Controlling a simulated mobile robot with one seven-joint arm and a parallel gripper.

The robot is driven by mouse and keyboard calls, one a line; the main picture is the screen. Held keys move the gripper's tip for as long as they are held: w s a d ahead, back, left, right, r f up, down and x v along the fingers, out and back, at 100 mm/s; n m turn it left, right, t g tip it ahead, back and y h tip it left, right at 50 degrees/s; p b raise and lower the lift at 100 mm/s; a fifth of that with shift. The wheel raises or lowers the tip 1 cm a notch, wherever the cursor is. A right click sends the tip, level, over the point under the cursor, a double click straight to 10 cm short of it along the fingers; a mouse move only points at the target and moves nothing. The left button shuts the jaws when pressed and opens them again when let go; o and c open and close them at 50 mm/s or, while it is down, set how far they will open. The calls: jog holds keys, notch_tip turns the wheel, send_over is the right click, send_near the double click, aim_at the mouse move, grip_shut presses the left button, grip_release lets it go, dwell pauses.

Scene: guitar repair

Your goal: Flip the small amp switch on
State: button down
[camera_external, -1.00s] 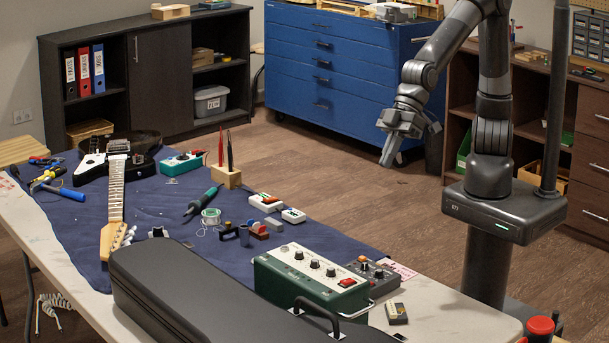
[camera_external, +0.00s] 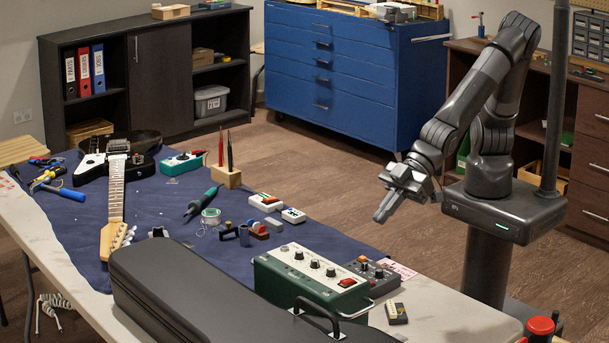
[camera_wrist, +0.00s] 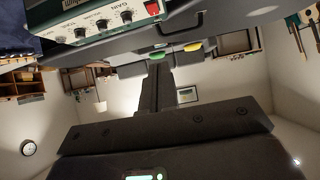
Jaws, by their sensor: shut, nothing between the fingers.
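The small green amp (camera_external: 312,277) stands on the front right of the workbench, with a cream top panel and a row of black knobs. Its red switch (camera_external: 347,282) is at the panel's right end. My gripper (camera_external: 381,216) is shut and empty. It hangs in the air above and to the right of the amp in the picture, pointing down and left, apart from the switch.
A black guitar case (camera_external: 220,290) with a raised handle lies in front of the amp. A dark pedal box (camera_external: 372,268) sits right behind the amp. Small pedals (camera_external: 266,202) and a solder spool (camera_external: 211,216) lie on the blue mat.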

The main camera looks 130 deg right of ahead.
jog(key=shift+w+f, duration=0.1)
send_over(344, 281)
jog(key=s, duration=0.3)
notch_tip(344, 281, down, 6)
jog(key=shift+d+r, duration=0.1)
jog(key=shift+d, duration=0.05)
notch_tip(344, 281, down, 3)
jog(key=shift+w+r, duration=0.1)
jog(key=shift+r, duration=0.1)
jog(key=shift+w+f, duration=0.1)
jog(key=shift+f, duration=0.55)
jog(key=shift+w, duration=0.1)
jog(key=shift+f+g, duration=0.1)
jog(key=shift+g, duration=0.2)
jog(key=shift+f, duration=0.15)
